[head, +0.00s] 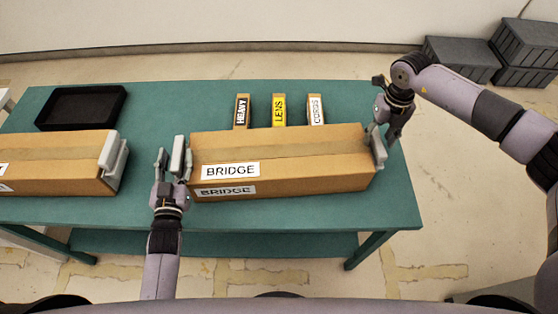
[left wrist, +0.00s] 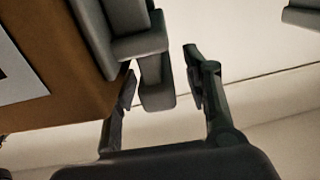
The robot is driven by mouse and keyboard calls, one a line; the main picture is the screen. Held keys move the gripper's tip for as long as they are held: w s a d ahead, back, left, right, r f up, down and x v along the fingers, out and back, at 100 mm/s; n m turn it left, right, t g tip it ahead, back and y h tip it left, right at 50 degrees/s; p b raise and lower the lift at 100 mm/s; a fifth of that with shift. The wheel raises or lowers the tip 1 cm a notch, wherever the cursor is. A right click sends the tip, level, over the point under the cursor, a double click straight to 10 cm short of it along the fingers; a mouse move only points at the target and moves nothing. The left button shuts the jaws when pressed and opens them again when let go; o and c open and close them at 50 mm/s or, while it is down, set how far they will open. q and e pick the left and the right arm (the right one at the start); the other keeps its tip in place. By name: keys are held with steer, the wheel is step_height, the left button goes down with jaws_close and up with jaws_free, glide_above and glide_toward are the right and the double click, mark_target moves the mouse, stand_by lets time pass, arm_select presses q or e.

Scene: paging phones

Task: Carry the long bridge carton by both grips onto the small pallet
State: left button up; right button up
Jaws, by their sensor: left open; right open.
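The long bridge carton (head: 290,165) lies on the green table, with BRIDGE labels at its left end. It has a grey grip on each end: a left grip (head: 179,156) and a right grip (head: 378,150). My left gripper (head: 171,164) is open at the left grip. In the left wrist view the left grip (left wrist: 157,85) shows between the open fingers (left wrist: 163,85), nearer the left finger. My right gripper (head: 378,127) is at the right grip, its fingers partly hidden by its own wrist. The small pallet cannot be made out in these views.
Another long carton (head: 55,165) with a grey grip lies to the left on the green table (head: 400,195). A black tray (head: 82,107) is at the back left. Small HEAVY (head: 242,110), LENS (head: 279,110) and CORDS (head: 316,110) boxes stand behind the carton. Grey crates (head: 525,50) are on the floor.

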arm_select(q)
steer(key=shift+w, duration=0.4)
arm_select(e)
steer(key=shift+f, duration=0.4)
arm_select(q)
jaws_close()
arm_select(e)
jaws_close()
arm_select(q)
steer(key=shift+w+r, duration=0.1)
steer(key=shift+r, duration=0.2)
arm_select(e)
steer(key=shift+w+r, duration=0.1)
steer(key=shift+r, duration=0.15)
